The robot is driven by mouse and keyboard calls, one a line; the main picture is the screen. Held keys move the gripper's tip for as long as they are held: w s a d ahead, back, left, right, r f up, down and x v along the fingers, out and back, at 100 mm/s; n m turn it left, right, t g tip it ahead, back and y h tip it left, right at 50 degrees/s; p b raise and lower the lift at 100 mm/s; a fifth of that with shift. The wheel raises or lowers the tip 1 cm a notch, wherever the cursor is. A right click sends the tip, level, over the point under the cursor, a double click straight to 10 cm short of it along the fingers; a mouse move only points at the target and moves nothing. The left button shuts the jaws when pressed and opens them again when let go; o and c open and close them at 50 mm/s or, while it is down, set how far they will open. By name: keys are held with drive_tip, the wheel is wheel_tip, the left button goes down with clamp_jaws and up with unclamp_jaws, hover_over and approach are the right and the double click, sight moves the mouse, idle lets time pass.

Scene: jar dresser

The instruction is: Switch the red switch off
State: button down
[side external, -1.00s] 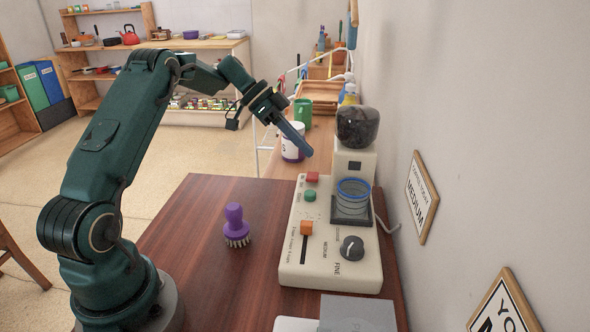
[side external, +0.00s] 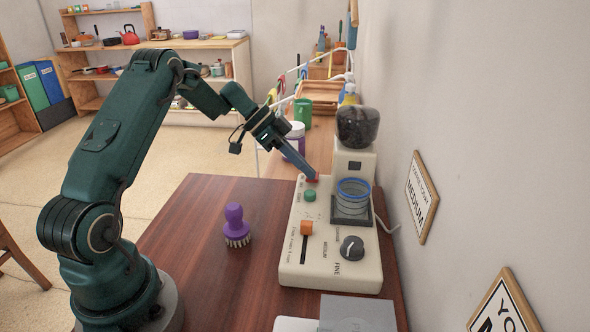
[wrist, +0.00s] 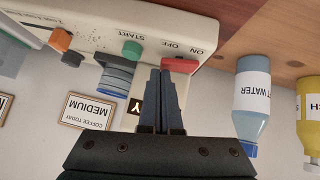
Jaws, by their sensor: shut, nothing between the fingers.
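The red switch (wrist: 180,65) sits on the cream coffee grinder (side external: 292,272), beside the ON and OFF labels in the wrist view. In the side external view it shows only partly (side external: 314,179), behind my fingertips. My gripper (side external: 313,175) is shut and empty. Its tips are at the red switch, and in the wrist view they (wrist: 167,70) overlap its left part. I cannot tell whether they touch it, or which way the switch is set. The green start button (side external: 309,195) is next to the red switch.
An orange slider (side external: 306,228) and a dark knob (side external: 352,248) are on the grinder. A glass jar with a blue rim (side external: 353,195) stands on its right. A purple brush (side external: 235,225) stands on the table. A water bottle (wrist: 252,100) is near the gripper in the wrist view.

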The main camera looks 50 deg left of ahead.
sight(302, 184)
drive_tip(key=shift+s+d+f+t, duration=0.15)
drive_tip(key=shift+f+t, duration=0.15)
drive_tip(key=shift+w+a+r, duration=0.25)
drive_tip(key=shift+w+a, duration=0.35)
drive_tip(key=r, duration=0.2)
drive_tip(key=s+r, duration=0.1)
drive_tip(key=r, duration=0.1)
drive_tip(key=shift+d+r, duration=0.15)
drive_tip(key=shift+r, duration=0.2)
drive_tip(key=s+d+v, duration=0.1)
drive_tip(key=v, duration=0.8)
drive_tip(key=shift+s+d, duration=0.25)
